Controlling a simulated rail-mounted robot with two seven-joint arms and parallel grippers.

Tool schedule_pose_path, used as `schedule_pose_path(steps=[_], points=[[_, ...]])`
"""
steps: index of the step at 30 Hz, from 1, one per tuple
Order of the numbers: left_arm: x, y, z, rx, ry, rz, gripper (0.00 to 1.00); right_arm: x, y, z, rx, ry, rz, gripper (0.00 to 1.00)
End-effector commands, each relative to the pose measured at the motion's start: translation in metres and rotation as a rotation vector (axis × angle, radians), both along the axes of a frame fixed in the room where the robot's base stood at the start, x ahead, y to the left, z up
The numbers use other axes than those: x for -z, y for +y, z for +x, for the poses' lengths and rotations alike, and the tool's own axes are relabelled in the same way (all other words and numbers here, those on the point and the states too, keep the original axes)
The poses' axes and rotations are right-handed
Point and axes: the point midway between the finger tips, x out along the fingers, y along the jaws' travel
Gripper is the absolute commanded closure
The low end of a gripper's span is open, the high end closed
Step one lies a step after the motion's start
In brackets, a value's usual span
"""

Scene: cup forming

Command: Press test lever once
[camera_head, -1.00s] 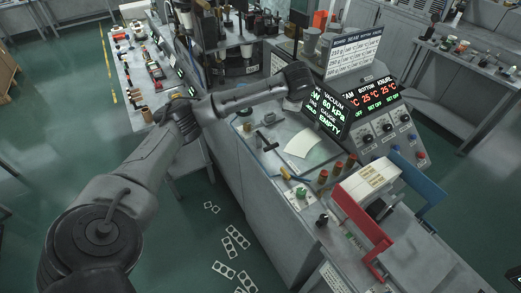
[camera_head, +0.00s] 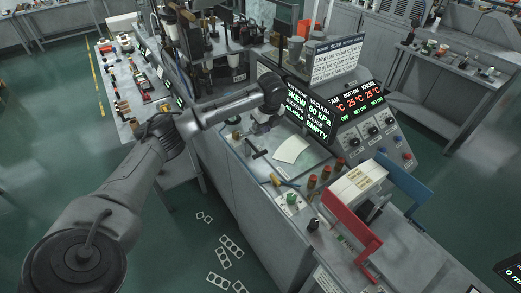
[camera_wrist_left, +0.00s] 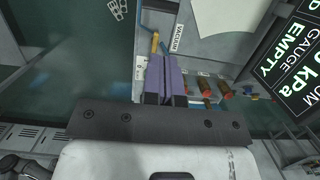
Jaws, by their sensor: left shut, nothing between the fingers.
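No lever is readably marked as the test lever. A small yellow-and-blue handle (camera_head: 284,182) lies on the bench top near its front edge; it also shows beside the VACUUM label in the left wrist view (camera_wrist_left: 156,42). My left gripper (camera_wrist_left: 166,62) has purple fingers, closed together and empty, over the bench edge and apparently above the panel. My right gripper is in neither current view.
Red-topped knobs (camera_head: 312,181) stand along the bench front. A red-handled frame (camera_head: 350,222) and a blue one (camera_head: 404,180) rise at the right. White cut-outs lie on the green floor (camera_head: 185,235).

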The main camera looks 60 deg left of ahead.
Motion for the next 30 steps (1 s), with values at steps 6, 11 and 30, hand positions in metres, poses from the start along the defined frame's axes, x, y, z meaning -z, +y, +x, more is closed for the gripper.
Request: schedule_pose_path(steps=[6,11,30], points=[[0.003,0.0,0.0,-0.001,0.001,0.0,1.0,0.0,-0.001,0.0,-0.001,0.001,-0.001,0.57],[0.02,0.004,-0.001,-0.003,0.004,0.001,1.0,-0.001,-0.002,0.0,-0.004,0.0,-0.005,0.57],[0.122,0.024,-0.001,-0.001,0.001,0.001,1.0,-0.006,-0.002,0.0,-0.004,0.001,-0.008,0.57]])
